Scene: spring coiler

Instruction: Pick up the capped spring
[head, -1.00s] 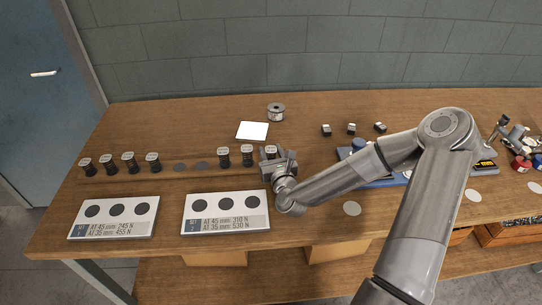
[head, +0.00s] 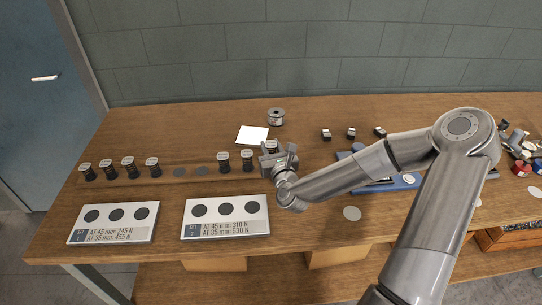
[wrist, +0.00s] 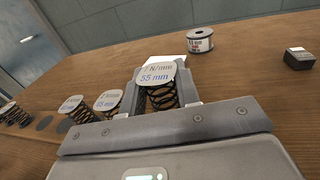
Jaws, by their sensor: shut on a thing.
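The capped spring (wrist: 160,92) is a dark coil with a pale cap marked "55 mm". In the wrist view it stands between my gripper's fingers, which are shut on it. In the head view my gripper (head: 279,160) is at the right end of the spring row, and only the spring's cap (head: 271,146) shows above it; the coil is hidden. Two other capped springs stand just left of it, one beside the gripper (head: 247,160) and one further left (head: 224,162). They also show in the wrist view (wrist: 109,103).
More capped springs (head: 107,166) stand at the left, with empty dark discs (head: 190,170) between the groups. Two label plates (head: 226,218) lie in front. Behind are a white card (head: 252,134) and a wire spool (head: 276,117). A blue fixture (head: 408,181) lies right, partly behind my arm.

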